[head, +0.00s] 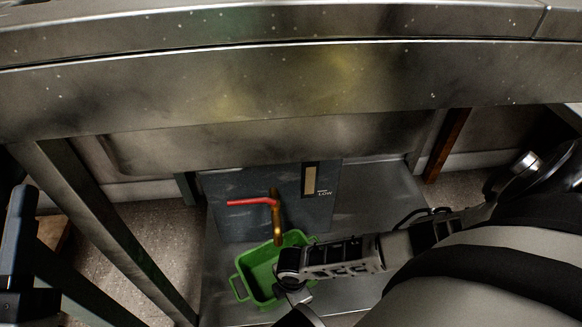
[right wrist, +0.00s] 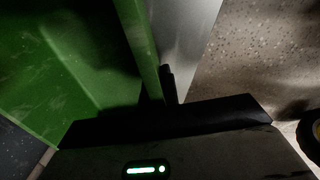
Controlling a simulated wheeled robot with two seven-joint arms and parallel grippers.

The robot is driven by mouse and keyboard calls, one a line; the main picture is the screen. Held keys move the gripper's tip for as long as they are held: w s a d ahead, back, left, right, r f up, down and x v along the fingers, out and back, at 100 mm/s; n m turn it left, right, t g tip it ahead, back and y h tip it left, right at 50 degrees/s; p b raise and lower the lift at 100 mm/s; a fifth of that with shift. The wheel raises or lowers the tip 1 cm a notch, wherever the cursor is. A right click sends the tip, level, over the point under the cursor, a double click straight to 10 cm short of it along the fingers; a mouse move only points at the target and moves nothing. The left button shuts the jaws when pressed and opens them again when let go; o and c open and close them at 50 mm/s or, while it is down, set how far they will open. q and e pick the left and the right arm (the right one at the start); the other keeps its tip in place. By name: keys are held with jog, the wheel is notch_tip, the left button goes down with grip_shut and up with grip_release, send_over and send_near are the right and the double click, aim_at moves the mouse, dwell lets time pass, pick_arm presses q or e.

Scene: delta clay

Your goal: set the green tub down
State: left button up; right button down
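The green tub (head: 258,266) is open-topped and looks empty, with a handle on its left end. In the head view it is under the brass spout (head: 277,222), over the metal lower shelf (head: 372,200). I cannot tell whether its base touches the shelf. My right gripper (head: 293,288) is at the tub's right side. In the right wrist view the tub's wall (right wrist: 138,45) runs down to the gripper (right wrist: 160,95), with a dark finger against its outer side; the other finger is hidden. My left gripper (head: 20,235) is partly in view at the left edge, away from the tub.
A red lever (head: 250,202) sits on the spout, in front of a dark panel (head: 240,185) with a gauge marked LOW. The steel table (head: 270,85) overhangs the shelf. A metal leg (head: 105,225) stands to the left. Bare shelf shows right of the tub.

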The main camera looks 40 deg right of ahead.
jog(key=shift+f, duration=0.4)
jog(key=c, duration=1.6)
grip_release()
